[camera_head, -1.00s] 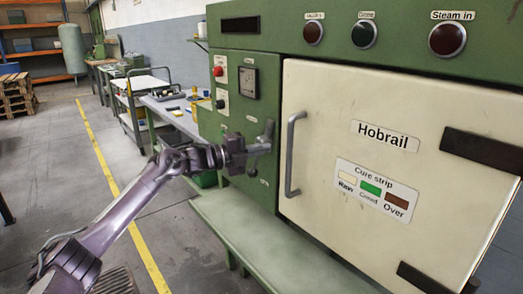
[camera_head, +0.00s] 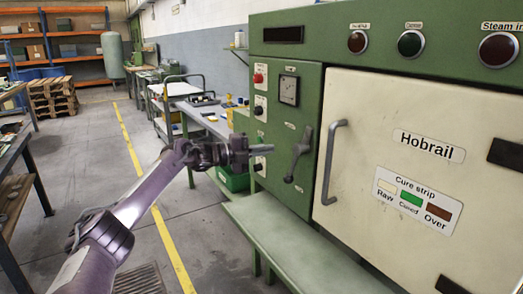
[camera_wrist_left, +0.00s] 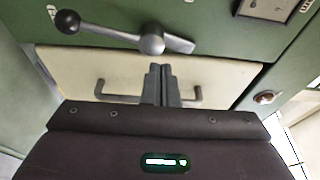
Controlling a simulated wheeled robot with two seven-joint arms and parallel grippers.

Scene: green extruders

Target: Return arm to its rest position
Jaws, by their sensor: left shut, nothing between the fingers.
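My left arm (camera_head: 150,195) reaches in from the lower left of the head view. Its gripper (camera_head: 262,149) is shut and empty, in front of the green machine's control panel, a little left of the grey lever handle (camera_head: 298,153). In the left wrist view the two fingers (camera_wrist_left: 161,84) are together with nothing between them, and the lever (camera_wrist_left: 150,43) shows just beyond their tips. A gap between gripper and lever shows in the head view. My right gripper is not in view.
The green machine (camera_head: 285,120) has a closed cream door (camera_head: 420,160) with a grey handle (camera_head: 333,160). A green ledge (camera_head: 290,245) runs below it. A work table (camera_head: 205,118) and cart stand behind. Open floor with a yellow line (camera_head: 165,235) lies left; a table (camera_head: 25,165) edges the far left.

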